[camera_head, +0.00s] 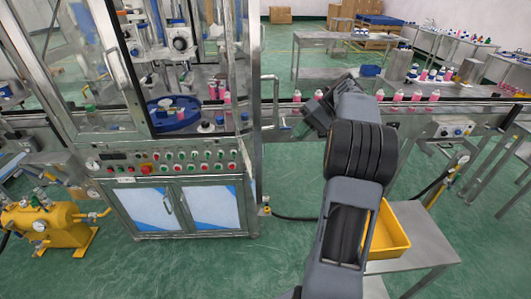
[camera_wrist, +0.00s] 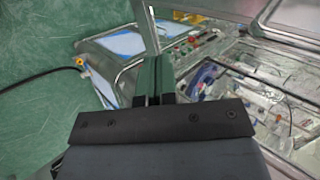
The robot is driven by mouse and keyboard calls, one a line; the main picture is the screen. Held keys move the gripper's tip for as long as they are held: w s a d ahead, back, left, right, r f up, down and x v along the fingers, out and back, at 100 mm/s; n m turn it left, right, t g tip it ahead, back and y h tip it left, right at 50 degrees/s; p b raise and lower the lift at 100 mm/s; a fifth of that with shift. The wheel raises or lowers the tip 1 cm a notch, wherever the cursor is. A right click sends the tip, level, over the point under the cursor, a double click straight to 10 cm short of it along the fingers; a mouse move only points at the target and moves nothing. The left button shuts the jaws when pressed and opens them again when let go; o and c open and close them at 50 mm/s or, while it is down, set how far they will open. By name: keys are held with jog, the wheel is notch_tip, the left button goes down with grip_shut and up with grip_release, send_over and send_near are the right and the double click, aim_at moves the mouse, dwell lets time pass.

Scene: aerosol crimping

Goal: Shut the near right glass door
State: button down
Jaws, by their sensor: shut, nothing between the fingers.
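The near right glass door (camera_head: 256,60) of the crimping machine shows nearly edge-on in the head view, standing open toward me. Its steel bar handle (camera_head: 272,100) sticks out on the right side. My gripper (camera_head: 306,112) is right of this handle, apparently with a small gap, though its fingertips are hard to make out. In the wrist view my gripper (camera_wrist: 153,78) is shut and empty, its dark fingers side by side. A slanted steel frame bar (camera_wrist: 147,25) lies just beyond the tips; I cannot tell whether they touch it.
The left glass door (camera_head: 85,65) shows slanted in its frame. Below are the button panel (camera_head: 165,162) and cabinet doors (camera_head: 210,207). A conveyor (camera_head: 440,105) with pink bottles runs right. A yellow bin (camera_head: 390,235) sits on a side table. Green floor is free in front.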

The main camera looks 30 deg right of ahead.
jog(key=a+r+p+x, duration=0.2)
jog(key=x, duration=1)
jog(key=shift+w, duration=0.2)
jog(key=shift+a+f, duration=0.1)
jog(key=shift+a, duration=0.1)
